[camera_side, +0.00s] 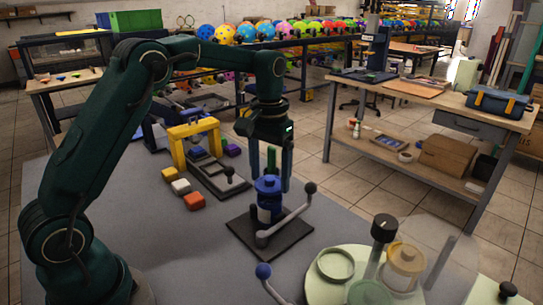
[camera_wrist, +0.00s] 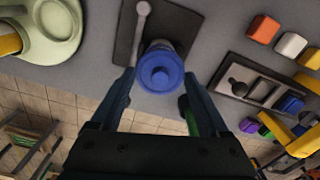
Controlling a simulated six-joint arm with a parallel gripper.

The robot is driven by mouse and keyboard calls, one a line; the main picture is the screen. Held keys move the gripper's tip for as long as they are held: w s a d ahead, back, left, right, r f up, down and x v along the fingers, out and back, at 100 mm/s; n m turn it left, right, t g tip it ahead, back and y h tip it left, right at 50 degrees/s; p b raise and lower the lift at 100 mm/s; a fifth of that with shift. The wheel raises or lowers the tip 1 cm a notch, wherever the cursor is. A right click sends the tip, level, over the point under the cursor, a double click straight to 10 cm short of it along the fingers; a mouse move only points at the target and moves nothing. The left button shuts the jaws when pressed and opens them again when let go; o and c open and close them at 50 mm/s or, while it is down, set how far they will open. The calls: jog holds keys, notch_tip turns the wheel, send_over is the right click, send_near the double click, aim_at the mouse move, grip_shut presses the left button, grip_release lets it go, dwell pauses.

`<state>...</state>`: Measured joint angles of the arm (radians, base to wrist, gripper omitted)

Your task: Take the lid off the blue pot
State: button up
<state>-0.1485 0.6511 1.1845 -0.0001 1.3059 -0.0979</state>
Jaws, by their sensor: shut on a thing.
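The blue pot (camera_side: 265,212) stands upright on a dark square plate (camera_side: 240,228) in the middle of the bench. Its blue round lid (camera_side: 268,185), with a small knob on top, sits at the top of it; I cannot tell whether there is a gap below the lid. My gripper (camera_side: 271,178) points straight down over the pot. In the wrist view the lid (camera_wrist: 160,72) lies between the two fingertips, and my gripper (camera_wrist: 160,84) is shut on it. The fingers partly hide the pot's sides.
A grey lever with a dark ball (camera_side: 310,188) rises beside the pot. Orange (camera_side: 194,201), white (camera_side: 181,187) and yellow blocks lie to the left near a yellow arch (camera_side: 193,130). A pale round machine (camera_side: 325,285) with several cups stands at the front right.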

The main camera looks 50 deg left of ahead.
jog(key=s+a+r, duration=0.6)
jog(key=a+r, duration=0.2)
jog(key=a, duration=0.1)
jog(key=s+a+f+m, duration=0.2)
jog(key=s+a+f, duration=0.1)
jog(key=s, duration=0.4)
jog(key=s+a+f+m, duration=0.2)
jog(key=s+a+f, duration=0.2)
jog(key=s, duration=0.2)
send_over(211, 220)
notch_tip(211, 220, down, 6)
jog(key=shift+f, duration=2.2)
